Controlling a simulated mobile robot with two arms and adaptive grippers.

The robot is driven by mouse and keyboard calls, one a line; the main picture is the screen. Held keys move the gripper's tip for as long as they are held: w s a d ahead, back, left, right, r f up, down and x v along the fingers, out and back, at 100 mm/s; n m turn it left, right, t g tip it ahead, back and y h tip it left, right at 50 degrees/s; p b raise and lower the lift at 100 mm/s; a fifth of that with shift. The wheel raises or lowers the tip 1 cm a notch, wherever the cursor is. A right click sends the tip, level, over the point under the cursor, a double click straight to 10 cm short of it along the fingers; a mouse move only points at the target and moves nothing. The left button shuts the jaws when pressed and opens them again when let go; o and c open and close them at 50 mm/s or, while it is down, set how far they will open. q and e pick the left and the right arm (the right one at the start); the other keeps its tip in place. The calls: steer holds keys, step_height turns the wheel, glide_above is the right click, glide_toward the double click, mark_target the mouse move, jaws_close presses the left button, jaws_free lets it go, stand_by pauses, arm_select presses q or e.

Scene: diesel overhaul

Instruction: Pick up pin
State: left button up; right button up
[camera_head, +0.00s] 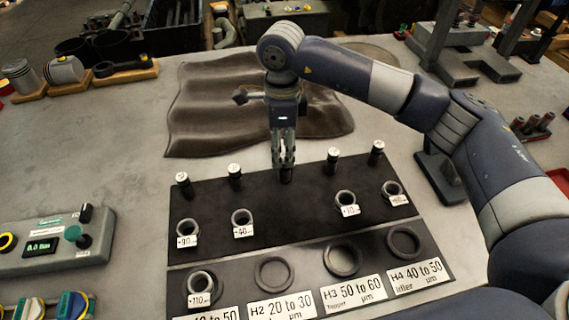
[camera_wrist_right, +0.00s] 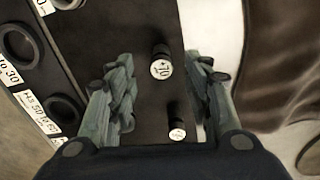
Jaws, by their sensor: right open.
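My right gripper (camera_head: 284,163) points down over the black board (camera_head: 290,212), at the middle of its back row of pins. Its fingers are open. In the right wrist view the gripper (camera_wrist_right: 159,66) has a dark pin with a white top (camera_wrist_right: 161,68), labelled about +70, between its fingertips, with a gap on both sides. In the head view the fingers mostly hide this pin. Other white-topped pins stand upright on the board: two to the left (camera_head: 183,179) (camera_head: 235,171) and two to the right (camera_head: 333,155) (camera_head: 377,147). My left gripper is out of view.
Tagged rings (camera_head: 242,217) stand on the board in front of the pins. Labelled round spots (camera_head: 342,259) line its front strip. A brown cloth (camera_head: 215,110) lies behind. A control box (camera_head: 60,240) stands left. Bare table lies left of the board.

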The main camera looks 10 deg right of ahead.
mark_target(285, 170)
steer(key=shift+f, duration=0.7)
steer(key=f, duration=0.1)
steer(key=f+p, duration=0.1)
steer(key=f, duration=0.1)
steer(key=f+p, duration=0.1)
steer(key=shift+d+f, duration=0.15)
steer(key=shift+d, duration=0.1)
steer(key=shift+f, duration=0.4)
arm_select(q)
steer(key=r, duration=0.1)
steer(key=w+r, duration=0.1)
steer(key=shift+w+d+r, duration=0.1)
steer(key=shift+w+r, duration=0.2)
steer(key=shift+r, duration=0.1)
arm_select(e)
steer(key=shift+c, duration=0.5)
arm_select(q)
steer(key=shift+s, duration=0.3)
arm_select(e)
jaws_close()
